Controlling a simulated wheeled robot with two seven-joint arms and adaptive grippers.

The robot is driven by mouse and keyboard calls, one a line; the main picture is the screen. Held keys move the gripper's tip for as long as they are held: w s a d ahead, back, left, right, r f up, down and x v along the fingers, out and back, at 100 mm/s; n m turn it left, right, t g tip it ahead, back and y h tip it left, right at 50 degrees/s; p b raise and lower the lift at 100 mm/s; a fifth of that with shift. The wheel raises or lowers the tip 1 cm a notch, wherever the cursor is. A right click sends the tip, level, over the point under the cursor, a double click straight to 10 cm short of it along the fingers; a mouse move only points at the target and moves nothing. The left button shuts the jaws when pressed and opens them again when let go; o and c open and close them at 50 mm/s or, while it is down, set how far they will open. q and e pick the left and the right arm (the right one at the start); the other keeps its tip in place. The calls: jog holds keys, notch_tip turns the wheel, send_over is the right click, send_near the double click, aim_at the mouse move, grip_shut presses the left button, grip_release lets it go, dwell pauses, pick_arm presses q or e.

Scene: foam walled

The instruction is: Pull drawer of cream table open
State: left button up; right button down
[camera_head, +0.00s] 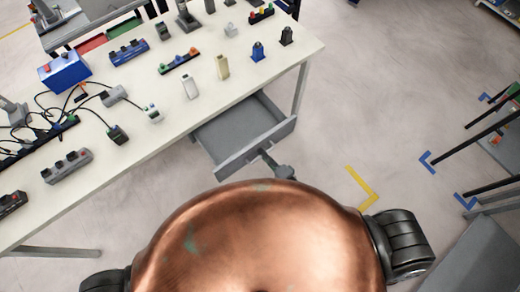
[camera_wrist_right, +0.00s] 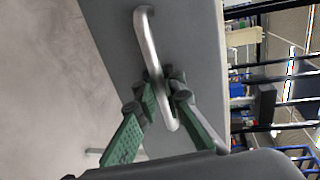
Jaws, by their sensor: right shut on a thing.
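The cream table (camera_head: 200,110) stands at the upper left of the head view. Its grey drawer (camera_head: 240,128) is pulled out from under the near edge, and its empty inside shows. My right gripper (camera_head: 267,152) is at the drawer's front, partly cut off from view by my own copper-coloured body. In the right wrist view, the green fingers of my right gripper (camera_wrist_right: 160,92) are shut on the bar handle (camera_wrist_right: 149,45) of the grey drawer front (camera_wrist_right: 190,50). My left gripper is not in view.
On the tabletop are a blue box (camera_head: 64,72), power strips, cables and several small devices. A table leg (camera_head: 300,88) stands right of the drawer. The floor (camera_head: 350,110) to the right is clear, with yellow and blue corner marks. Dark racks stand at the far right.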

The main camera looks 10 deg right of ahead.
jog(key=c, duration=2.3)
grip_release()
jog(key=v, duration=1.2)
jog(key=s+d+f+n+g+h, duration=0.1)
jog(key=s+d+f+n+g, duration=0.2)
jog(key=f, duration=0.5)
jog(key=s+d+f+n+g+h, duration=0.1)
jog(key=s+d+f+n+h, duration=0.15)
jog(key=d+f, duration=0.45)
jog(key=s+d+f+n+g+h, duration=0.1)
jog(key=s+f+g, duration=0.15)
jog(key=f, duration=0.75)
jog(key=s+d+f+n+g, duration=0.2)
jog(key=s+f, duration=0.3)
jog(key=s, duration=0.3)
jog(key=s+d+f+n+g+h, duration=0.1)
jog(key=s+d+f+n+g, duration=0.1)
jog(key=s+f, duration=0.3)
jog(key=s+d+f+n+g+h, duration=0.1)
jog(key=s+d+f+n+g, duration=0.1)
jog(key=s, duration=1.1)
jog(key=shift+d+f+n+g, duration=0.25)
jog(key=shift+f+n, duration=0.25)
jog(key=shift+f, duration=0.45)
jog(key=shift+d+f+n+g, duration=0.15)
jog(key=shift+f+n, duration=0.3)
jog(key=shift+f, duration=0.45)
